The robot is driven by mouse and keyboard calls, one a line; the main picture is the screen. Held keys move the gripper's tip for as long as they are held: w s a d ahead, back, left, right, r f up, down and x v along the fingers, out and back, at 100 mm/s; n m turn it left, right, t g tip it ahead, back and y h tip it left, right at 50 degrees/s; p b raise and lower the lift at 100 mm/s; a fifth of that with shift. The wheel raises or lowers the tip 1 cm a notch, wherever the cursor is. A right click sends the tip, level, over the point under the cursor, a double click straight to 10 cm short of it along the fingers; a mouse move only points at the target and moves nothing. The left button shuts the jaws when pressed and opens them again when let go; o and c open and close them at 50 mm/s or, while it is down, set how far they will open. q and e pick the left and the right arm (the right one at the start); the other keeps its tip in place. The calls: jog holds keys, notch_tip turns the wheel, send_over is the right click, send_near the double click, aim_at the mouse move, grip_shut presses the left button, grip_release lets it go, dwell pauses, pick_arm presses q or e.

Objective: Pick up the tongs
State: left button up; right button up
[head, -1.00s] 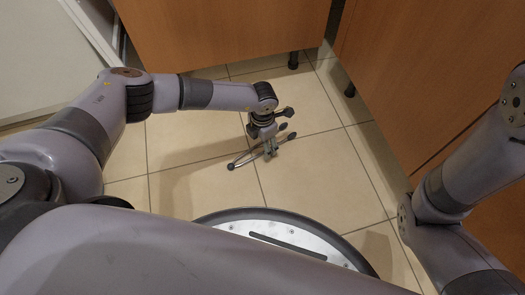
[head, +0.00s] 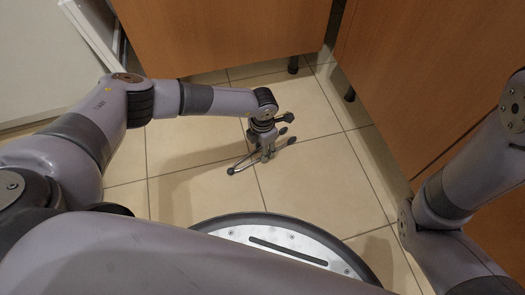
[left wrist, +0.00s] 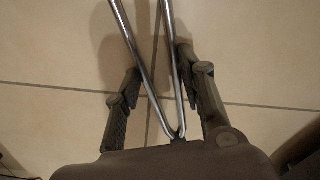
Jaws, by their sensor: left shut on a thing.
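The tongs (head: 236,169) are a thin metal pair with dark tips, low over the tiled floor in the head view. Their joined end points to the lower left and their tips to the upper right. My left gripper (head: 268,156) points down around their middle and hides part of them. In the left wrist view, the tongs' two metal arms (left wrist: 170,40) run between the fingers of my left gripper (left wrist: 160,68), which is shut on them. I cannot tell whether the tongs still touch the floor. The fingers of my right gripper are out of view.
Wooden cabinet fronts (head: 225,40) stand behind and to the right (head: 430,70), on short dark legs (head: 293,65). A white panel (head: 35,60) is at the upper left. The tiled floor (head: 325,175) around the tongs is clear.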

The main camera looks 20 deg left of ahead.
pick_arm(q)
jog(key=shift+c, duration=0.9)
